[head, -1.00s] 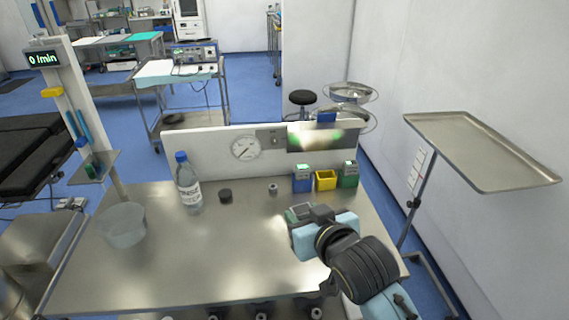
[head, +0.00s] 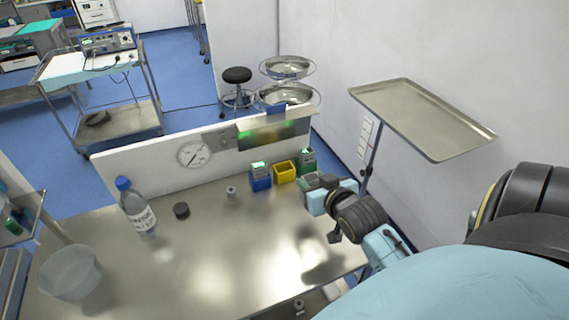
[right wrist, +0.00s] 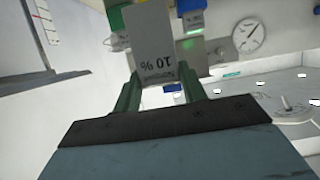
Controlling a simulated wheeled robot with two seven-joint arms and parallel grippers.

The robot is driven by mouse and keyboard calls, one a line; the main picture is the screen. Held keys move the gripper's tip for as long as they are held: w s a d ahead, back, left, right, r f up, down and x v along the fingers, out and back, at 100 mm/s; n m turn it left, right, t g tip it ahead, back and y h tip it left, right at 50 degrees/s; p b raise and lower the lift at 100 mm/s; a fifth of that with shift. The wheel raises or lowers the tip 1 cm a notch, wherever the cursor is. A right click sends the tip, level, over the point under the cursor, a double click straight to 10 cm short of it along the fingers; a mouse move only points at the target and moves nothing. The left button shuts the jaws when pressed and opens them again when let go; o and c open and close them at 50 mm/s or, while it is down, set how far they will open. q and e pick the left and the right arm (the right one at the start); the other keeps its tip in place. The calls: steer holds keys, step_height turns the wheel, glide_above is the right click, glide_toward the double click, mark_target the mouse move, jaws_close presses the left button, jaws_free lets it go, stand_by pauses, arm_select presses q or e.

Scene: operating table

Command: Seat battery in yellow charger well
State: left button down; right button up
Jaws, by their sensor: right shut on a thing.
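The yellow charger well (head: 285,172) stands on the steel table near the back panel and looks empty. My right gripper (head: 312,187) is just in front of the green charger, to the right of the yellow well. In the right wrist view, its green fingers (right wrist: 160,92) are shut on a grey battery (right wrist: 157,42) marked "10 %", which reads upside down. The battery is hard to make out in the head view. My left gripper is not in view.
A water bottle (head: 136,207), a clear bowl (head: 70,272), a dark puck (head: 181,210) and a small metal piece (head: 231,191) stand on the table (head: 200,265). A white panel with a gauge (head: 193,153) borders the back. The front middle is clear.

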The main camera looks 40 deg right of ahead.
steer(key=w+d, duration=0.3)
steer(key=w, duration=0.5)
steer(key=w+d, duration=0.2)
steer(key=w, duration=0.6)
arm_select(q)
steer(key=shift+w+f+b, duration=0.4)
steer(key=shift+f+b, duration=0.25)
arm_select(e)
steer(key=shift+w+f, duration=0.1)
steer(key=shift+f, duration=3.3)
steer(key=shift+f, duration=0.1)
steer(key=o, duration=1.1)
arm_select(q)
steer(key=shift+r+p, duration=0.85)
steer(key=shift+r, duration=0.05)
arm_select(e)
steer(key=v, duration=1.2)
